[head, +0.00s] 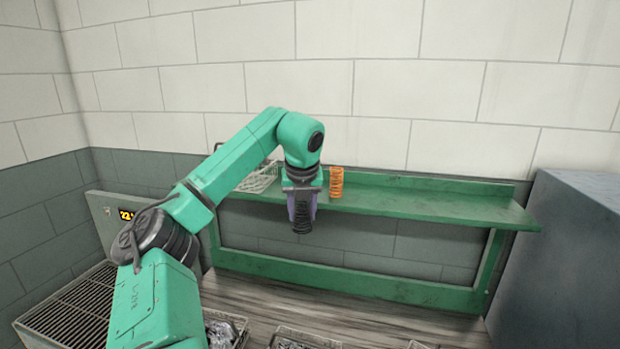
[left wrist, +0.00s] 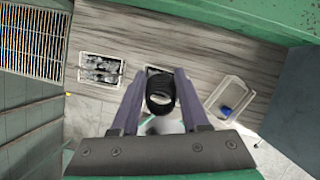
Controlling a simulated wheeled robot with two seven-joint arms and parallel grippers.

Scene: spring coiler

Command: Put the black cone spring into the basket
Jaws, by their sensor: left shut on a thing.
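My left gripper (head: 303,207) is shut on the black cone spring (head: 301,220). It holds the spring in the air in front of the green shelf, with the coils hanging below the fingers. In the left wrist view the spring (left wrist: 160,92) sits between the two fingers of the left gripper (left wrist: 160,98). A wire basket (head: 258,179) stands on the shelf, left of the gripper and partly hidden behind my arm. My right gripper is in neither view.
An orange spring (head: 336,182) stands upright on the green shelf (head: 430,203), close right of the gripper. Below, the bench holds a tray of metal parts (left wrist: 100,69) and a tray with a blue item (left wrist: 230,97). A grey cabinet (head: 575,250) stands at the right.

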